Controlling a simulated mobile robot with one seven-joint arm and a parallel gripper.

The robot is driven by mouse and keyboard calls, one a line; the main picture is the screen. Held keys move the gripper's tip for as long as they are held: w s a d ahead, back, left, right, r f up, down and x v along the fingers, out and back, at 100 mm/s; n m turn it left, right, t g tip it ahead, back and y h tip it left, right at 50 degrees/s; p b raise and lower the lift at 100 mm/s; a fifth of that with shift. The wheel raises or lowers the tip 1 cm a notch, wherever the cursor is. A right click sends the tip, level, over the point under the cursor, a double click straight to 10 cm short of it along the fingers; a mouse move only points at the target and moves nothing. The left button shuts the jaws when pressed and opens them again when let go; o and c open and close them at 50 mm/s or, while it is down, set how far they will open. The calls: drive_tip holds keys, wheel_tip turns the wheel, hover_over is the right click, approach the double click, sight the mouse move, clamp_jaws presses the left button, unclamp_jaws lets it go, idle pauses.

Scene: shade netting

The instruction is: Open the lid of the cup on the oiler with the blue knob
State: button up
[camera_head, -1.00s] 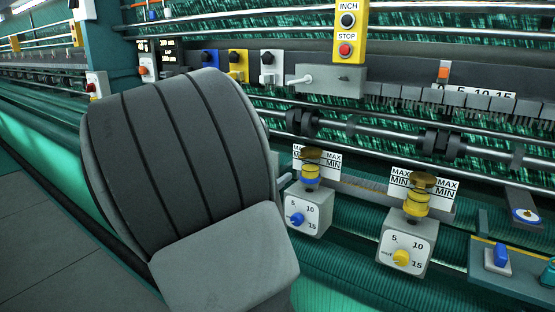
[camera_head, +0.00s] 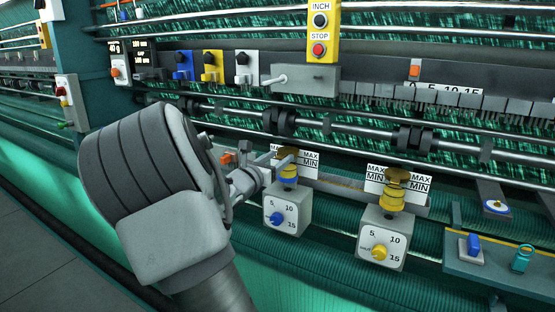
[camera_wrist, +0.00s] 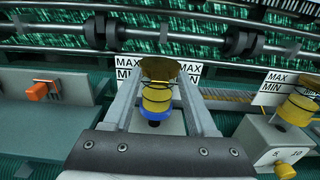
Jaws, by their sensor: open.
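The oiler with the blue knob (camera_head: 288,212) is a grey box with a white dial on the machine front. Its cup (camera_wrist: 157,98) is yellow with a blue ring below. A brown-gold lid (camera_head: 288,156) lies over the cup top and also shows in the wrist view (camera_wrist: 160,69). My gripper (camera_head: 280,163) is at the cup's height, reaching in from the left. In the wrist view my gripper (camera_wrist: 156,80) is open, with one finger on each side of the cup and lid. I cannot tell whether either finger touches them.
A second oiler with a yellow knob (camera_head: 384,238) stands close to the right. White MAX/MIN plates (camera_head: 310,164) stand behind the cups. An orange switch (camera_wrist: 38,91) is left of my gripper in the wrist view.

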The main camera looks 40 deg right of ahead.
clamp_jaws()
idle(1.3)
